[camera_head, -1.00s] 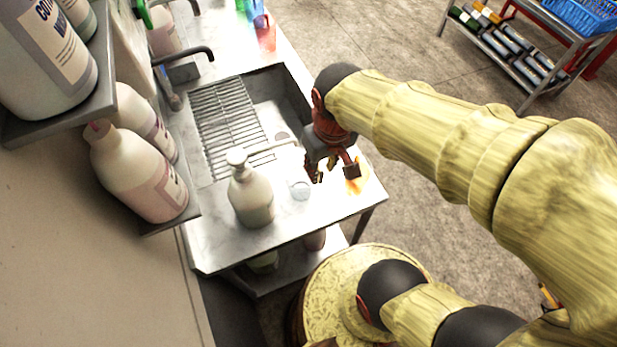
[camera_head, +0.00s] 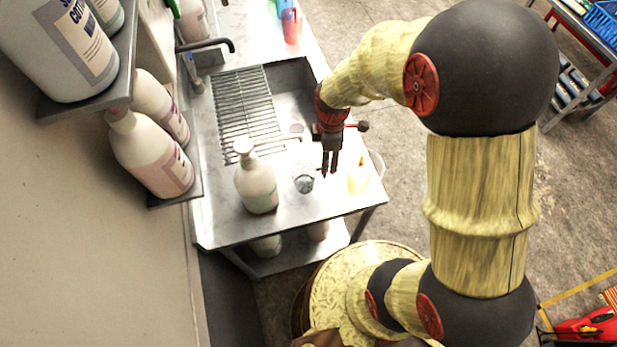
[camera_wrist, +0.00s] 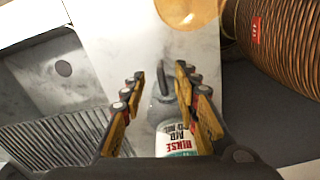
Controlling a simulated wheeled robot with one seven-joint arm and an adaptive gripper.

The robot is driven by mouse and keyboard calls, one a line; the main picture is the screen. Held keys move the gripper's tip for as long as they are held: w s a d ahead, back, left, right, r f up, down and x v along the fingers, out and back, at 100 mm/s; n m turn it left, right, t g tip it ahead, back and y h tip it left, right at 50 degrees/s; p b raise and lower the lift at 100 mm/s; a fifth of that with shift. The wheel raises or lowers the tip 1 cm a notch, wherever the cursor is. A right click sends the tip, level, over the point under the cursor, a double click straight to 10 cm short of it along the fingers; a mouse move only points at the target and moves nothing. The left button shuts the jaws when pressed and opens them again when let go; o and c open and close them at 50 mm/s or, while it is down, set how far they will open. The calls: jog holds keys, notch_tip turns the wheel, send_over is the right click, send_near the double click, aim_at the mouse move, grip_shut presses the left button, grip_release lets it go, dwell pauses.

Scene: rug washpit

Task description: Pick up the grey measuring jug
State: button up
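The grey measuring jug (camera_head: 303,182) is a small, see-through grey vessel on the steel counter, between a white pump bottle (camera_head: 256,186) and an amber jug (camera_head: 358,178). My gripper (camera_head: 330,172) points down just to the right of the grey jug, apart from it in the head view. In the wrist view my gripper (camera_wrist: 163,98) is open, its fingers wide apart with nothing held. A greyish shape (camera_wrist: 160,110), probably the jug, shows between the fingers. It overlaps the pump bottle (camera_wrist: 182,138), so its outline and handle are unclear.
The sink (camera_head: 290,85) with its wire rack (camera_head: 245,105) lies behind the jug. Large bottles (camera_head: 150,155) stand on wall shelves at left. The counter's front strip is clear.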

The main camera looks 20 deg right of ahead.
aim_at(311, 177)
notch_tip(311, 177, down, 10)
jog(key=shift+r+b, duration=0.15)
jog(key=shift+b, duration=0.35)
jog(key=shift+c, duration=0.7)
grip_shut()
